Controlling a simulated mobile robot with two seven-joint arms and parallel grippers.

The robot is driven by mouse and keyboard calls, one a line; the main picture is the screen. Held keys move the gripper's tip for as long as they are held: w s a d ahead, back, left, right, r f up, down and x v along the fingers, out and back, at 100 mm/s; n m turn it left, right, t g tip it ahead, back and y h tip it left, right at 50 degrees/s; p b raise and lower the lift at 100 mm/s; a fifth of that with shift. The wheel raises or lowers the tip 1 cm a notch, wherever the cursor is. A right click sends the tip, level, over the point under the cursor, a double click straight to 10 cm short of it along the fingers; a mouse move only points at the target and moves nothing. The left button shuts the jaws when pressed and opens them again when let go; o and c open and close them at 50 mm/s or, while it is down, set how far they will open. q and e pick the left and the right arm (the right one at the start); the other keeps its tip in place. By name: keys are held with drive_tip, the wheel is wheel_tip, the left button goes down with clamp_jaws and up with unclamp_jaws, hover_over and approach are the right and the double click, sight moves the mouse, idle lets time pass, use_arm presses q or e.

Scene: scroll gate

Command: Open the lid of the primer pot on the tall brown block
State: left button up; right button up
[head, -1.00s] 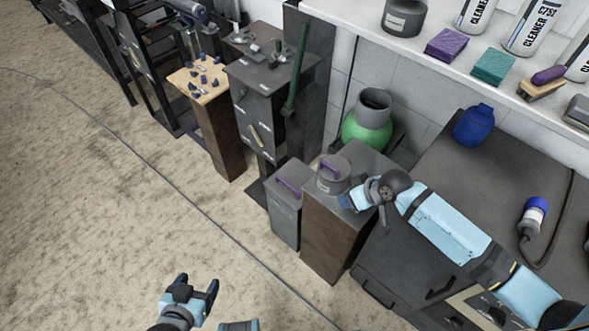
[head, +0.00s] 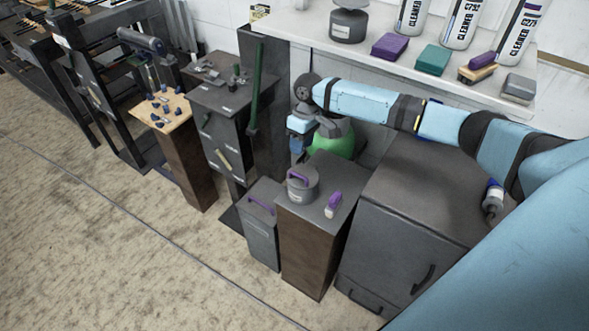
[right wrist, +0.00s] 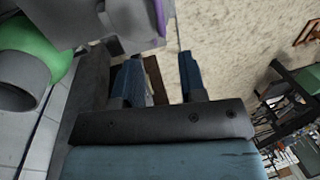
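The primer pot (head: 302,187) is a grey round pot with a purple handle on its lid. It stands upright on the tall brown block (head: 308,245), and its lid looks shut. My right gripper (head: 297,154) hangs fingers-down behind the pot, apart from it, in front of the green container. In the right wrist view my right gripper (right wrist: 160,68) is open, with nothing held between its fingers. A grey body with a purple strip, apparently the pot (right wrist: 128,18), is cut off at the top there. My left gripper is not in view.
A small purple-and-white item (head: 333,204) lies on the block right of the pot. A grey bin (head: 262,228) with a purple handle stands left of the block. A green container (head: 333,140) stands behind; a dark cabinet (head: 400,225) is at right.

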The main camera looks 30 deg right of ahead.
hover_over(297, 169)
drive_tip(key=s+a, duration=0.3)
drive_tip(key=s, duration=0.1)
drive_tip(key=f, duration=0.9)
drive_tip(key=shift+w+d+f, duration=0.1)
drive_tip(key=shift+d, duration=0.15)
clamp_jaws()
